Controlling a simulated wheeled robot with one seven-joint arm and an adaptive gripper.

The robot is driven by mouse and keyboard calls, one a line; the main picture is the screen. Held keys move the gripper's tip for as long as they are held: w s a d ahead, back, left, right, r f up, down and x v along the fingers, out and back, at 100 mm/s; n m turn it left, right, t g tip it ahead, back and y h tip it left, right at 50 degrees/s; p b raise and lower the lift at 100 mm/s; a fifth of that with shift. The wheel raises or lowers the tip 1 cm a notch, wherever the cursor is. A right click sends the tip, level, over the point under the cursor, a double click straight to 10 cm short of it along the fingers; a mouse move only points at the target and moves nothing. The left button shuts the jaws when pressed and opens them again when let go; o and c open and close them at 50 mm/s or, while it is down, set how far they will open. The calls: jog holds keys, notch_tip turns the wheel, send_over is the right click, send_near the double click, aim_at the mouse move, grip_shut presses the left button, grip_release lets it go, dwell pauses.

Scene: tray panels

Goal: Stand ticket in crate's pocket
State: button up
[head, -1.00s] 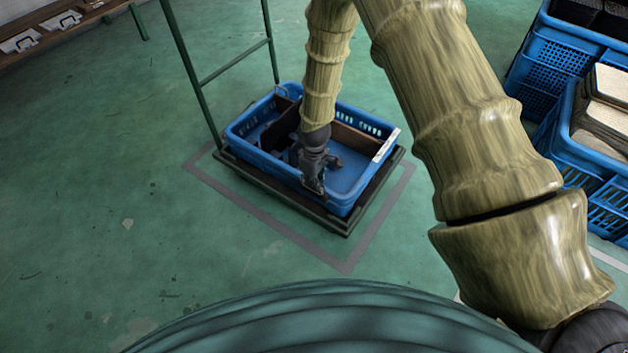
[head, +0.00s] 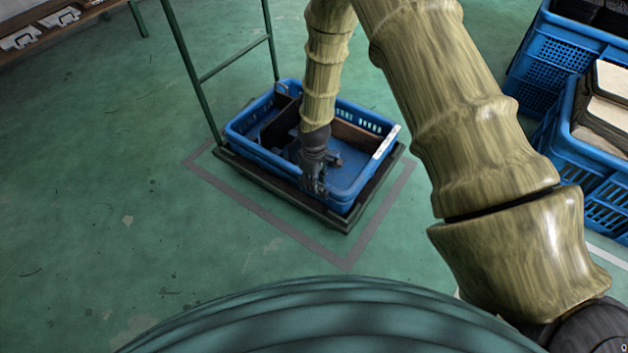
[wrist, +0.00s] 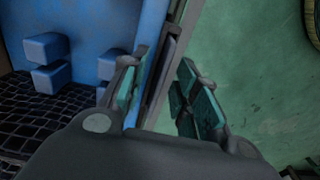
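The blue crate (head: 232,134) sits on a low dark platform in the head view. My gripper (head: 315,188) reaches down at its near long side. In the wrist view my gripper (wrist: 162,92) is open, its two fingers apart, with a dark grey strip running between them. I cannot tell whether this strip is touched. To its left is a blue crate wall (wrist: 105,25) with several blue blocks sticking out (wrist: 45,47). A white strip (head: 386,143) lies along the crate's right rim. I cannot make out a ticket or the pocket for certain.
Dark panels (head: 280,122) divide the crate's inside. A green post frame (head: 190,70) rises behind the platform (head: 335,222). Green floor is clear to the left.

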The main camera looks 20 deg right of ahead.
jog(key=shift+r, duration=0.1)
notch_tip(320, 180, up, 12)
dwell(0.7)
dwell(0.6)
jog(key=s+f+m, duration=0.2)
jog(key=s+f, duration=0.8)
jog(key=s+d+f+m, duration=0.2)
jog(key=s+f+m, duration=0.15)
jog(key=s, duration=0.95)
jog(key=s+d+f+m, duration=0.1)
jog(key=s+f+m, duration=0.25)
jog(key=s, duration=1.05)
notch_tip(320, 180, up, 31)
jog(key=n+p, duration=0.1)
jog(key=p, duration=3)
jog(key=shift+w+d, duration=0.15)
jog(key=shift+w, duration=0.25)
